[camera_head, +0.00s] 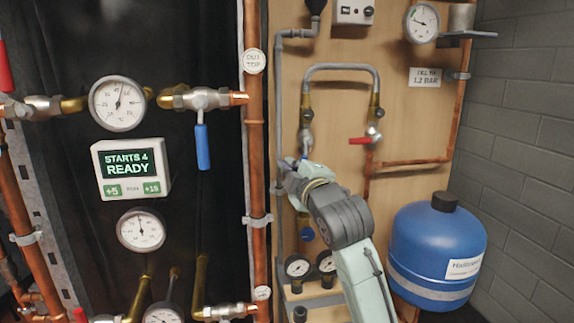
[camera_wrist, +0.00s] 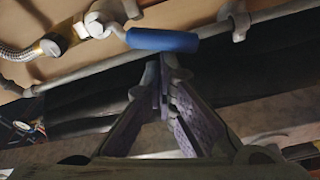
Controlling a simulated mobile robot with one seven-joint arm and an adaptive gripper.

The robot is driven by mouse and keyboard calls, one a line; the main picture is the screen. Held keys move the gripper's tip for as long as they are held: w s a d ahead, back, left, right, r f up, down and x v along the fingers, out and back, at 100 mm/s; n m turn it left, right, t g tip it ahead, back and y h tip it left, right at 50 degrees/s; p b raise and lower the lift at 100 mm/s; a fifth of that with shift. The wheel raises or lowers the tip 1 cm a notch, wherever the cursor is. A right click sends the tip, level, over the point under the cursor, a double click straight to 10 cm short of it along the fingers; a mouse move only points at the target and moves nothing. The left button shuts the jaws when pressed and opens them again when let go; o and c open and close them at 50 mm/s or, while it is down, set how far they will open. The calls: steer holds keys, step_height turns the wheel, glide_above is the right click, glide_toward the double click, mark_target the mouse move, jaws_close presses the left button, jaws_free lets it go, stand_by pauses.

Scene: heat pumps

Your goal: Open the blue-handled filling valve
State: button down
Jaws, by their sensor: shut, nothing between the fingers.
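In the wrist view a blue handle (camera_wrist: 162,40) sticks out to the right from a pale metal valve (camera_wrist: 102,20), which joins a brass fitting and a ribbed hose. My gripper (camera_wrist: 163,72) is shut and empty, with its fingertips just below the handle in the picture; I cannot tell whether they touch it. In the head view my gripper (camera_head: 303,166) is at the lower left end of the looped hose (camera_head: 342,68), in front of that valve, and hides most of its handle. A red-handled valve (camera_head: 374,136) is at the hose's right end.
Another blue-handled valve (camera_head: 202,130) hangs on the left pipework, beside a vertical copper pipe (camera_head: 255,180). A blue tank (camera_head: 437,250) stands right of my arm. Gauges (camera_head: 298,267) sit below my gripper. A grey pipe (camera_wrist: 90,72) runs behind the handle.

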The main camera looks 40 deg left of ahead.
steer(key=n, duration=0.1)
steer(key=w+d+f+n+b, duration=0.1)
steer(key=n, duration=0.1)
steer(key=shift+w+d+f, duration=0.15)
steer(key=shift+w+f, duration=0.1)
steer(key=shift+w, duration=0.05)
steer(key=shift+w+d, duration=0.1)
stand_by(0.5)
